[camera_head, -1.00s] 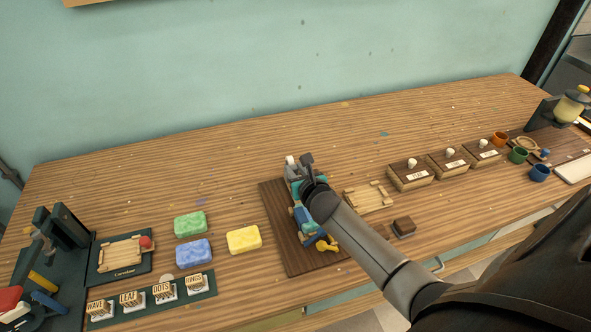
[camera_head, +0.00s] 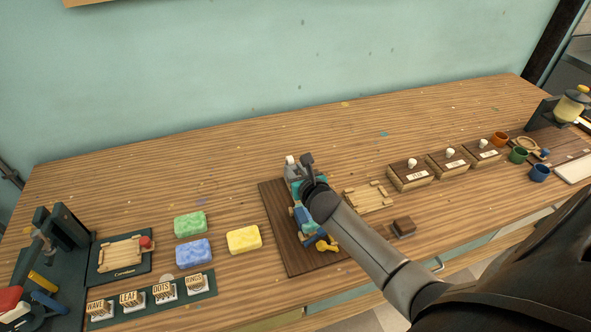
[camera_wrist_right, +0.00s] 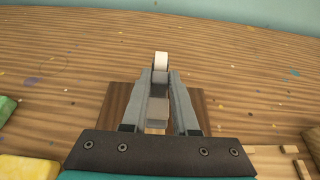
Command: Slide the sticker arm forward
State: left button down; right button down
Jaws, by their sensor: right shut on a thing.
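The sticker arm shows as a grey piece with a white top (camera_wrist_right: 161,66) in the right wrist view, standing on a dark brown board. Its white top also shows in the head view (camera_head: 290,160). My right gripper (camera_wrist_right: 161,88) is shut on the grey piece, with one finger on each side of it. In the head view my right gripper (camera_head: 297,174) is over the far part of the board (camera_head: 285,240), and my forearm hides part of what stands there. Blue and yellow parts (camera_head: 326,246) show on the board's near side. My left gripper is not in view.
Green (camera_head: 190,224), blue (camera_head: 194,251) and yellow (camera_head: 243,240) blocks lie left of the board. A wooden frame (camera_head: 368,197) and a small dark block (camera_head: 404,227) lie to the right. The table behind the board is clear up to the wall.

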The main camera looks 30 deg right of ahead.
jog(key=s+p, duration=0.1)
jog(key=s, duration=0.1)
jog(key=s+a+p, duration=0.1)
jog(key=s, duration=0.2)
jog(key=s+a+p, duration=0.1)
jog(key=s, duration=0.1)
jog(key=shift+s, duration=0.75)
jog(key=shift+f, duration=0.15)
jog(key=c, duration=1.2)
grip_release()
jog(key=o, duration=0.3)
jog(key=shift+s+a, duration=0.1)
jog(key=shift+s, duration=0.1)
jog(key=shift+o, duration=1.1)
jog(key=shift+w, duration=0.1)
